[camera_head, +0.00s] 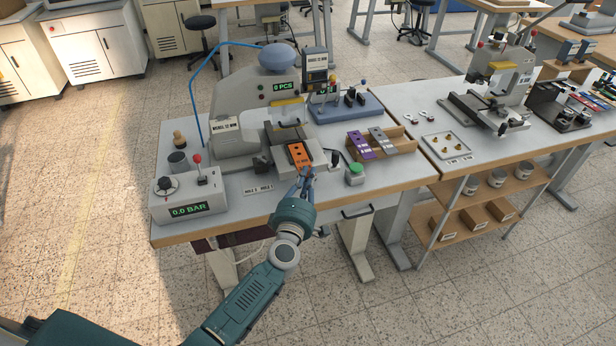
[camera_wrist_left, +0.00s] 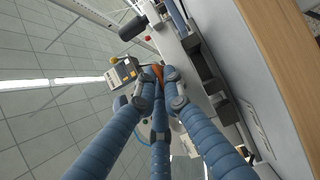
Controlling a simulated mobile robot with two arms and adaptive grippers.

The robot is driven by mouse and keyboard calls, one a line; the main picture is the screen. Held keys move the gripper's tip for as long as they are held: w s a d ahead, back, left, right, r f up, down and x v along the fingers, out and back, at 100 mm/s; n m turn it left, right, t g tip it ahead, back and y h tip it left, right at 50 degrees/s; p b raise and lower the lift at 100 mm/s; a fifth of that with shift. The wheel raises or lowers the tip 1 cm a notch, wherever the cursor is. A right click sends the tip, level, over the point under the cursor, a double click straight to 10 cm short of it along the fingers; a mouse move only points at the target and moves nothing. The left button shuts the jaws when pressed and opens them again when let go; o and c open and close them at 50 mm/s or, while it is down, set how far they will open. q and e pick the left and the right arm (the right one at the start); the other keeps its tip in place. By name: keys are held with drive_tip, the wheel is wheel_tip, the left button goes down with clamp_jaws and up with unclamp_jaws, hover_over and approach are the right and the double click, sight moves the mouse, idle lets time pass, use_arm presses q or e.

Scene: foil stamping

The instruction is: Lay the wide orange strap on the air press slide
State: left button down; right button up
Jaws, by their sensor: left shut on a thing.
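The wide orange strap (camera_head: 299,153) lies flat over the light grey slide (camera_head: 284,164) at the front of the air press (camera_head: 238,118). My left gripper (camera_head: 305,172) is at the strap's near end, with its blue fingers shut on it. In the left wrist view the fingers (camera_wrist_left: 158,78) come together around a small orange part of the strap (camera_wrist_left: 157,70). The fingers hide the rest of the strap there. I cannot tell whether the strap fully rests on the slide. My right gripper is not in view.
A wooden tray (camera_head: 404,152) with a purple strap (camera_head: 361,145) and a grey strap (camera_head: 383,140) stands to the right. A green button box (camera_head: 355,174) is near the front edge. A control box (camera_head: 187,194) reads 0.0 BAR at the left.

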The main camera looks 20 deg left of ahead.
use_arm(q)
drive_tip(key=shift+w+a, duration=0.15)
drive_tip(key=shift+w, duration=0.05)
drive_tip(key=c, duration=1.8)
unclamp_jaws()
drive_tip(key=shift+s, duration=0.1)
drive_tip(key=s+d, duration=0.1)
drive_tip(key=s, duration=1)
drive_tip(key=shift+s, duration=0.4)
drive_tip(key=s+d+f+m+g+h, duration=0.2)
drive_tip(key=s+f+m+g, duration=0.35)
drive_tip(key=f, duration=1.05)
drive_tip(key=s+d+f+m+g+h, duration=0.15)
drive_tip(key=s+f+m, duration=0.65)
drive_tip(key=f, duration=0.8)
drive_tip(key=s+a+f+m+g, duration=0.2)
drive_tip(key=s+f, duration=0.4)
drive_tip(key=s, duration=0.5)
drive_tip(key=s+a+f+m+g+y, duration=0.1)
drive_tip(key=s+a+f+m+g, duration=0.2)
drive_tip(key=s+f, duration=0.4)
drive_tip(key=s+a+f+m+g+y, duration=0.1)
drive_tip(key=s+f+g, duration=0.4)
drive_tip(key=s, duration=1.2)
drive_tip(key=shift+s+a+f+m, duration=0.15)
drive_tip(key=shift+a+f+m, duration=0.5)
drive_tip(key=shift+a+m, duration=0.35)
